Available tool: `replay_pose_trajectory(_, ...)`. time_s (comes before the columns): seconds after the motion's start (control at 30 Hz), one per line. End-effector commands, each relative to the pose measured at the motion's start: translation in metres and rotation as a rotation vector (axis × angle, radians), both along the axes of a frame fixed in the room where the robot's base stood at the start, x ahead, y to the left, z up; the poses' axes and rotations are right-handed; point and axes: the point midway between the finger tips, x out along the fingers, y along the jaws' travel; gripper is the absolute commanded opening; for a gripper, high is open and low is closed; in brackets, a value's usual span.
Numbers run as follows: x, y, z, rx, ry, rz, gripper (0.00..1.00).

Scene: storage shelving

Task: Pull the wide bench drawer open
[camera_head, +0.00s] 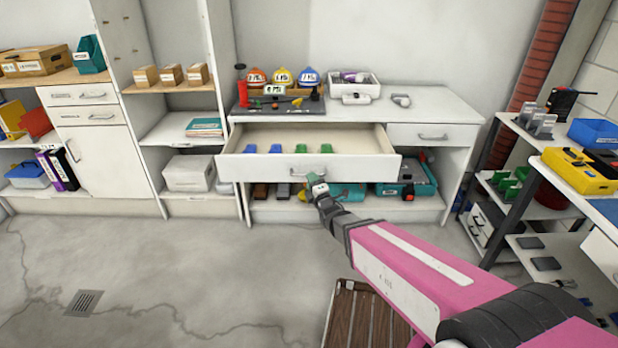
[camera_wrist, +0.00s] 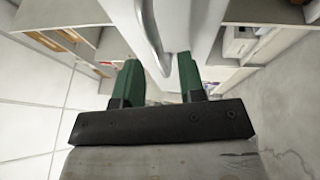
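The wide bench drawer (camera_head: 310,168) is white and stands well out from the bench. Several blue and green items lie in it. Its bar handle (camera_head: 298,174) is on the front face and shows close up in the wrist view (camera_wrist: 152,38). My gripper (camera_head: 314,182) is at the drawer front, by the right part of the handle. In the wrist view its two green fingers (camera_wrist: 160,80) are apart, with a clear gap between them. The lower end of the handle shows at that gap; I see no finger pressed on it.
The white bench top (camera_head: 425,104) carries helmets, a dark mat and a white bin. A smaller drawer (camera_head: 433,135) at the right is shut. A shelf rack (camera_head: 505,150) stands at the right. A slatted wooden thing (camera_head: 360,318) is below my arm. The floor at left is clear.

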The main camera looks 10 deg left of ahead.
Motion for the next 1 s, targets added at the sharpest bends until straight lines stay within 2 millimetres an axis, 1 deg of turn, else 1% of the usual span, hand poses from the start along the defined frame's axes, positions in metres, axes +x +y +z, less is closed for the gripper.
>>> replay_pose_trajectory(0.03,-0.012,-0.009,-0.001,-0.002,0.002,0.0,0.37)
replay_pose_trajectory(0.2,-0.037,-0.027,-0.007,-0.002,0.002,0.0,0.37)
replay_pose_trajectory(0.4,-0.054,-0.04,-0.012,-0.001,0.002,0.0,0.37)
replay_pose_trajectory(0.6,-0.059,-0.043,-0.013,-0.001,0.001,0.0,0.37)
replay_pose_trajectory(1.0,-0.058,-0.043,-0.014,0.0,0.004,-0.001,0.37)
